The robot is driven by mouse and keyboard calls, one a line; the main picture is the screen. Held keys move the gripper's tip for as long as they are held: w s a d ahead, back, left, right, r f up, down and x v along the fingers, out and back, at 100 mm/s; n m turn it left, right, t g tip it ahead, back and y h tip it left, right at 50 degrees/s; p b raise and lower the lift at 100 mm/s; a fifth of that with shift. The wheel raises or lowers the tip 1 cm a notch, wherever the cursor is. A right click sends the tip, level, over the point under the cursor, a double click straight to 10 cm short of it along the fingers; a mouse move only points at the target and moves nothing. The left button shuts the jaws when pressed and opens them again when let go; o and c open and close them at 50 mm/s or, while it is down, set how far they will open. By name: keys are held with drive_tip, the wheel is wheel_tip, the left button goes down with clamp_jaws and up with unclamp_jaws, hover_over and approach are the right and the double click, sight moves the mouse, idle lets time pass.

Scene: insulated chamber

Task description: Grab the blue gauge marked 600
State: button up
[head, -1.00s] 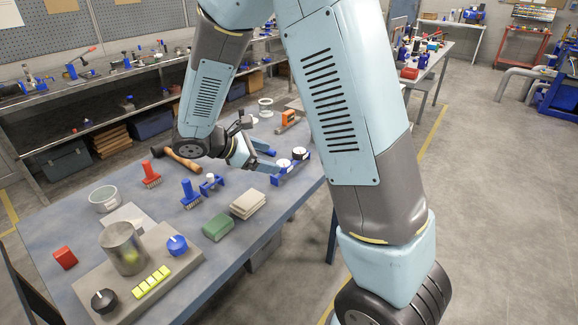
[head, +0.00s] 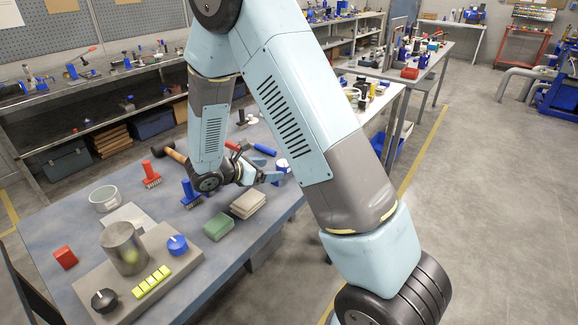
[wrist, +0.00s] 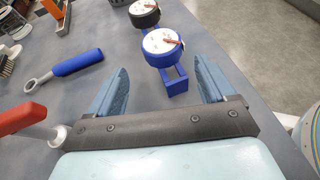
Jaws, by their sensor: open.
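A blue gauge (wrist: 162,46) with a white round face and a red needle sits on a blue stand on the table. Its marking is too small to read. In the wrist view it lies ahead of and between the fingers of my gripper (wrist: 160,66). The fingers are spread apart, and the blue stand reaches down into the gap between them without visible contact. In the head view the blue gauge (head: 281,165) shows beside my gripper (head: 271,176), partly hidden by the arm and fingers. A similar gauge with a black rim (wrist: 144,13) stands just behind it.
A blue-handled tool (wrist: 76,63) and a red handle (wrist: 22,118) lie left of my gripper. A sponge-like beige stack (head: 248,203) and a green block (head: 218,227) lie nearer the front. The table's right edge is close beyond the gauges.

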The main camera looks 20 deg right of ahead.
sight(277, 167)
drive_tip(key=x, duration=0.5)
drive_tip(key=shift+s+d+r, duration=0.1)
drive_tip(key=shift+d+r, duration=0.1)
drive_tip(key=shift+r, duration=0.2)
drive_tip(key=shift+w+d+f, duration=0.25)
drive_tip(key=shift+d, duration=0.3)
drive_tip(key=c, duration=1.1)
